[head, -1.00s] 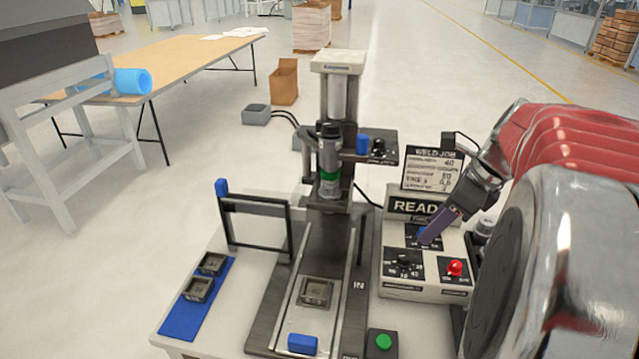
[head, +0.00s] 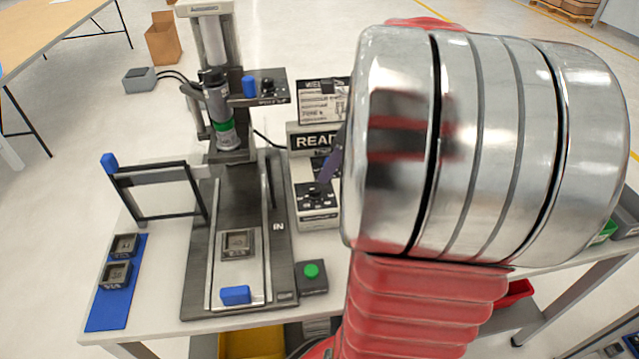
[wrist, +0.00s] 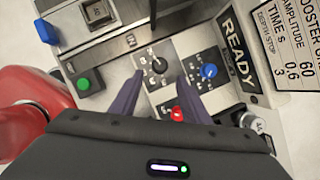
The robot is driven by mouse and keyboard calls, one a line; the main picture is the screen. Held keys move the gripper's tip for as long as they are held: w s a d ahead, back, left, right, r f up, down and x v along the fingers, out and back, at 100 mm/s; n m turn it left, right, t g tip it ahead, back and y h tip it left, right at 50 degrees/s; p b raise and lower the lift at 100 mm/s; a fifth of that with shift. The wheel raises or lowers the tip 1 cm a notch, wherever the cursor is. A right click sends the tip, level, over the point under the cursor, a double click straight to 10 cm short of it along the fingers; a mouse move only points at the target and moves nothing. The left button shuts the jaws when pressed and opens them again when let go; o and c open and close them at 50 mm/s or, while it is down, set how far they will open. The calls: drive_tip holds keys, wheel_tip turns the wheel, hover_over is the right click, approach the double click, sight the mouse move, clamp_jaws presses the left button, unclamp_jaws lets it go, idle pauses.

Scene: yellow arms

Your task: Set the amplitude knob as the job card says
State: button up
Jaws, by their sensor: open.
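The welder control box (head: 318,212) carries a black pointer knob on a numbered dial (wrist: 158,65), a blue knob (wrist: 209,71) and a red button (wrist: 177,113). The knob labels are too small to read, so I cannot tell which is amplitude. My gripper (wrist: 161,77) is open, its purple fingers straddling the area around the black knob; contact cannot be told. In the head view one finger (head: 333,165) shows near that knob, the rest behind my arm. The job card (wrist: 290,45) shows amplitude, apparently 60, time 0.6 and depth stop 3.
The display (wrist: 236,50) reads READY. A press (head: 225,120) with a sliding fixture stands left of the box. A green button (head: 312,270) sits near the table front. A blue mat (head: 105,315) with parts lies at the left.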

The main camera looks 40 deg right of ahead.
sight(316, 189)
drive_tip(key=x, duration=0.8)
drive_tip(key=shift+f, duration=0.3)
drive_tip(key=shift+c, duration=0.4)
drive_tip(key=shift+a, duration=0.1)
drive_tip(key=c, duration=0.9)
drive_tip(key=shift+c, duration=0.4)
